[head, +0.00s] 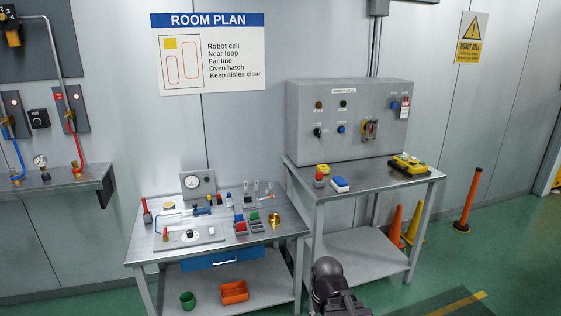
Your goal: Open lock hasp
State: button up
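The grey control cabinet (305,100) stands on the right-hand table. On its front, right of centre, is a small red and yellow fitting (369,129) with a dark or metallic part on it. It may carry the lock hasp, but it is too small to tell whether a hasp there is open or shut. A red and white item (405,107) hangs near the cabinet's upper right corner. A dark rounded part of my arm shows at the bottom centre, in front of the tables and well below the cabinet. My gripper is not in view.
The right table (380,178) holds a yellow box with buttons (408,164) and several small items. The left table (140,250) holds gauges, a fixture plate and small parts. Green floor is open at far right.

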aim_at(374, 127)
jog(key=z, duration=0.15)
jog(key=i, duration=1.6)
jog(key=z, duration=0.8)
jog(key=i, duration=0.8)
jog(key=z, duration=0.4)
